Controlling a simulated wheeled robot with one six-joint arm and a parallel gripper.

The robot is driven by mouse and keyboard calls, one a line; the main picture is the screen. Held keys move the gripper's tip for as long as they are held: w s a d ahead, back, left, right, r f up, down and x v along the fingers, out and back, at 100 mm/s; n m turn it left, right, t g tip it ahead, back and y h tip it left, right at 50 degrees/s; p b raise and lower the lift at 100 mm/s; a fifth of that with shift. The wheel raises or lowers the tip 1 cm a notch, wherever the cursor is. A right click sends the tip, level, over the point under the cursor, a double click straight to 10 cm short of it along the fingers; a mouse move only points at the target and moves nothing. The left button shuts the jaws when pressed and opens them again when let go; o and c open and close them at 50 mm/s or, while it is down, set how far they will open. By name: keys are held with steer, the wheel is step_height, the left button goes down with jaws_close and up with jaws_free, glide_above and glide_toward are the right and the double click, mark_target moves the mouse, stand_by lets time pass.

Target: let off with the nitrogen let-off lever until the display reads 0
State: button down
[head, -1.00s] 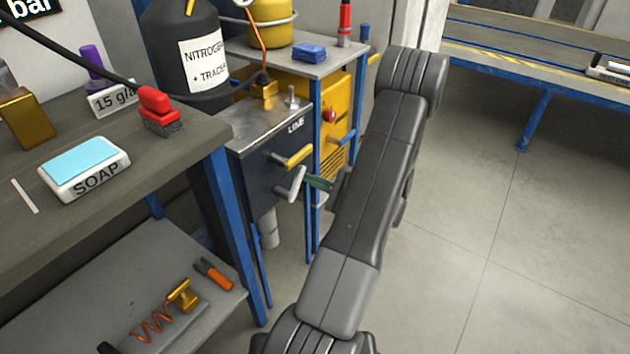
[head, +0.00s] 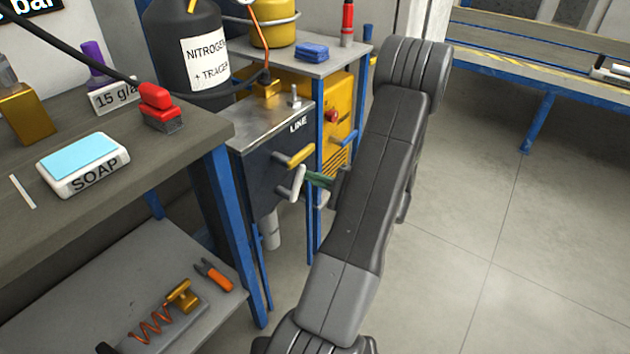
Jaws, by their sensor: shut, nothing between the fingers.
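A dark box marked LINE (head: 299,124) stands beside the bench. A yellow-handled lever (head: 300,157) and a pale grey lever (head: 298,182) stick out of its front. No label shows which is the nitrogen let-off lever. My gripper (head: 318,179) shows only as narrow green fingers, shut, right of the pale lever. Their tips are at or very near this lever; contact cannot be told. My dark arm hides the rest of the gripper. The display (head: 35,7) is cut off at the top left; only "bar" shows, no number.
A black nitrogen-plus-tracer cylinder (head: 187,60) stands behind the box. A blue-framed rack (head: 333,67) with a yellow unit (head: 338,105) is close behind the levers. The workbench (head: 140,170) with soap (head: 84,165) is at left. Open floor (head: 460,220) lies to the right.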

mark_target(301, 175)
steer(key=n+b, duration=0.1)
steer(key=s+r+n, duration=0.1)
steer(key=n, duration=0.1)
steer(key=a+n+b, duration=0.1)
steer(key=shift+s+a+r+g+h+b, duration=0.1)
steer(key=shift+s+r+g+h+b, duration=0.2)
steer(key=shift+g+h, duration=0.1)
steer(key=shift+s+a+r, duration=0.15)
steer(key=shift+r, duration=0.05)
stand_by(0.4)
